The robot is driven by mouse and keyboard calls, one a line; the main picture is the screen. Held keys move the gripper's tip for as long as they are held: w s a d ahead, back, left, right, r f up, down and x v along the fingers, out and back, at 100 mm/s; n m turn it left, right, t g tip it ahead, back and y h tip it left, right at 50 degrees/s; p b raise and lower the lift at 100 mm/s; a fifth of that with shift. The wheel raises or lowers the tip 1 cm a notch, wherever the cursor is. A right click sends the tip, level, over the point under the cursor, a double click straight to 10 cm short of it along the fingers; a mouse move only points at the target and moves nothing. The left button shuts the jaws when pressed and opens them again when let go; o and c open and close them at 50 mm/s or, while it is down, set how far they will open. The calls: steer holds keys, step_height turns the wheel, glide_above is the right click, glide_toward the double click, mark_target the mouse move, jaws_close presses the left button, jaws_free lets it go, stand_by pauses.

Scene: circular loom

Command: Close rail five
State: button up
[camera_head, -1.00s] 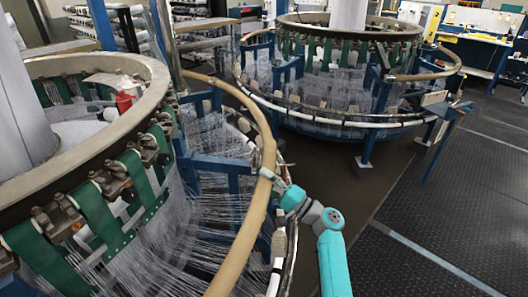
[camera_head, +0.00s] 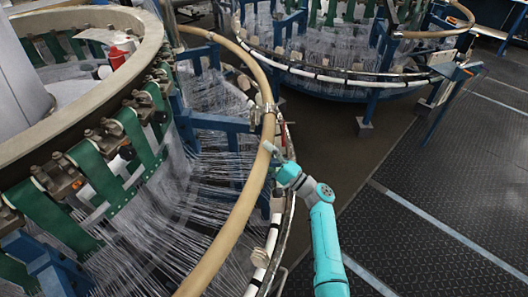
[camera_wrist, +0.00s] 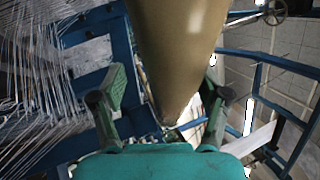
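A tan curved rail (camera_head: 243,205) runs around the near circular loom, outside its ring of green straps. I cannot tell from any marking which rail is number five. My gripper (camera_head: 273,152) is at the outer side of this rail, just below a metal bracket (camera_head: 262,109). In the wrist view the rail (camera_wrist: 175,45) comes down between the two dark green fingers of my gripper (camera_wrist: 162,95). The fingers stand apart, with visible gaps on both sides of the rail. Whether the rail touches the palm is hidden.
The near loom's blue frame (camera_head: 215,122) and white threads (camera_head: 165,215) lie inside the rail. A lower white ring (camera_head: 268,250) runs below it. A second loom (camera_head: 345,75) stands behind. The dark textured floor (camera_head: 430,190) at the right is open.

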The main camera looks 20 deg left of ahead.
steer(key=shift+d, duration=0.1)
steer(key=shift+d+f, duration=0.1)
steer(key=shift+d, duration=0.1)
steer(key=v, duration=1.1)
steer(key=shift+d, duration=0.25)
